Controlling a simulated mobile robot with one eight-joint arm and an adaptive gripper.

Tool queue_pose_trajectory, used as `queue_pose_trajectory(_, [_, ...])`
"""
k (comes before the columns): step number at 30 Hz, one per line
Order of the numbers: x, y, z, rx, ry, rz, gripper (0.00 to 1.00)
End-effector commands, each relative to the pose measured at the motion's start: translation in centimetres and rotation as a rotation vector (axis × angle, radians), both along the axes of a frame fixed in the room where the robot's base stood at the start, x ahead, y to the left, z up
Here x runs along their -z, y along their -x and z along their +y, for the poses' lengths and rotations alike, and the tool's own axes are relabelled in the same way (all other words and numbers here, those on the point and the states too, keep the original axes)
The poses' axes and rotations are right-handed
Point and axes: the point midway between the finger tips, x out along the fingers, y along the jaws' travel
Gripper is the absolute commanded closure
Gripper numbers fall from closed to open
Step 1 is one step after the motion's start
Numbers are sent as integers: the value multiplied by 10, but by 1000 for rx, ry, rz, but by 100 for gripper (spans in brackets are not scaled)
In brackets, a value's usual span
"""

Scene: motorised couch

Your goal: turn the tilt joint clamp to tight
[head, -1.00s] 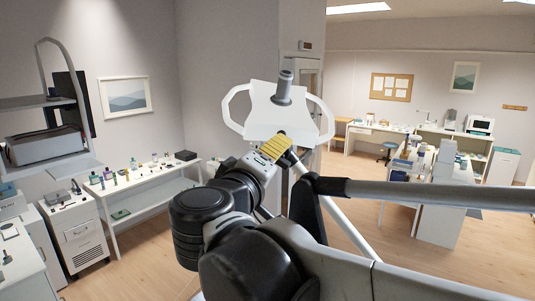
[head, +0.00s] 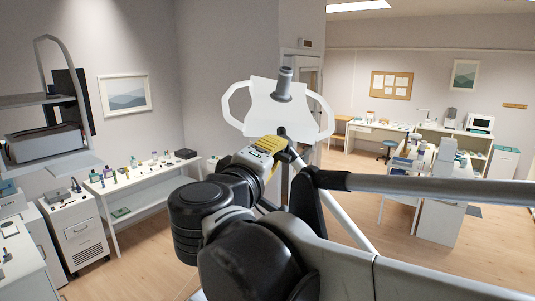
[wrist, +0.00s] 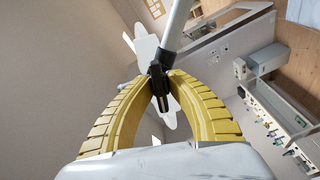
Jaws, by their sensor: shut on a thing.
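A small black clamp (wrist: 159,84) sits at the end of a grey pole in the wrist view. My gripper (wrist: 155,78) has its two yellow ribbed fingers curved in around the clamp, one on each side, and is shut on it. In the head view my gripper (head: 272,144) is just below a white panel (head: 275,112) with two looped side handles and a grey cylinder. The panel also shows behind the clamp in the wrist view (wrist: 147,47). In the head view my yellow fingers and the pole end hide most of the clamp, so its setting cannot be told.
A thick grey pole with a black sleeve (head: 334,180) runs right from beside my gripper. Shelves with a grey box (head: 45,143) stand at the left. A white bench (head: 150,190) holds several small items. Open wooden floor lies beyond at the right.

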Motion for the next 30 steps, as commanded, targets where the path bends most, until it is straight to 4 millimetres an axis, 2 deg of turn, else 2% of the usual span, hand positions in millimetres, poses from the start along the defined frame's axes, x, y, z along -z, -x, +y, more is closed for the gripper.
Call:
queue_pose_trajectory(18, [0, 0, 0, 0, 453, 183, 100])
queue_pose_trajectory(30, [0, 0, 0, 0, 585, 237, 100])
